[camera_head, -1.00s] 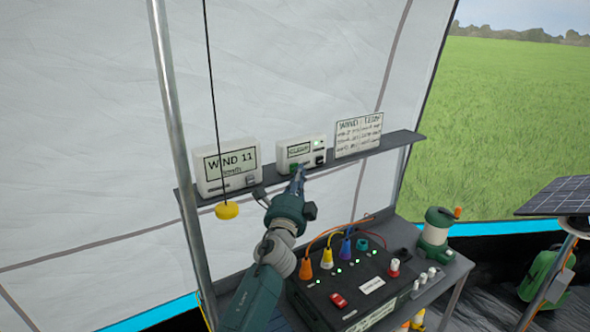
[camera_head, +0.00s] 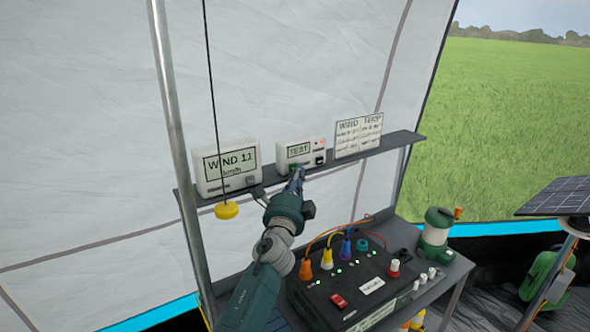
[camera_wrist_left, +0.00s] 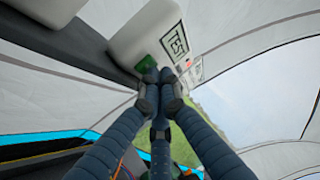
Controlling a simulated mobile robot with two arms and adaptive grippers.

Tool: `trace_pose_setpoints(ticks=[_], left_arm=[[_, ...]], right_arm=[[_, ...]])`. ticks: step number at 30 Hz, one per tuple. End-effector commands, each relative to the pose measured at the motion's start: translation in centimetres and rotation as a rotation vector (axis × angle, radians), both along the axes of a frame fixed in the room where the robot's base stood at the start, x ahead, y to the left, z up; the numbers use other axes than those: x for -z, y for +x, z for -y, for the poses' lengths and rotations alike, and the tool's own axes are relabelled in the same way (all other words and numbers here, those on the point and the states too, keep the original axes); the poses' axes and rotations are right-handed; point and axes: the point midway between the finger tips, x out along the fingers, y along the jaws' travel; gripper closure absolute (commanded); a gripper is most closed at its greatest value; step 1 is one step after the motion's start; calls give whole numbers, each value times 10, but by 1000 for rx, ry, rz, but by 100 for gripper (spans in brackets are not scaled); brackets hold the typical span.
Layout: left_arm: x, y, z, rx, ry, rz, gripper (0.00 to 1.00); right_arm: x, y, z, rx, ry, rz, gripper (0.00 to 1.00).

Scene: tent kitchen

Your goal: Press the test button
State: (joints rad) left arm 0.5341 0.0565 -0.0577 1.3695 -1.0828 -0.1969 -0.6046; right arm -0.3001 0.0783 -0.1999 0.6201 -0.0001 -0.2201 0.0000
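The white box with the screen reading "TEST" (camera_head: 299,150) stands on the dark shelf. A small red-orange light shows at its upper right. Its green button (camera_head: 293,167) is low on the front, partly hidden by my left gripper (camera_head: 297,174). In the left wrist view the green button (camera_wrist_left: 146,65) is right at the tips of my left gripper (camera_wrist_left: 160,76). The fingers are closed together with nothing between them, and the tips appear to touch the button. My right gripper is in no view.
A "WIND 11" box (camera_head: 228,168) stands left on the shelf (camera_head: 386,143), and a notice card (camera_head: 359,135) right. A yellow knob (camera_head: 227,210) hangs on a cord in front. Below are a black power box (camera_head: 318,301) with plugged cables and a lantern (camera_head: 436,228).

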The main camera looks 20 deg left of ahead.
Motion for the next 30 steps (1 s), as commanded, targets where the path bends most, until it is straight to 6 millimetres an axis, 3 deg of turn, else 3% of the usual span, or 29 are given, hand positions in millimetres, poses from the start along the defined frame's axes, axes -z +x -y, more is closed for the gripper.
trace_pose_setpoints(ticks=[20, 30], left_arm=[[0, -11, 14, 0, 0, -1, 100], [0, -31, 40, 1, -1, 0, 100]], right_arm=[[-3, 0, 3, -2, -3, 1, 55], [-6, 0, 3, -1, -3, 1, 55]])
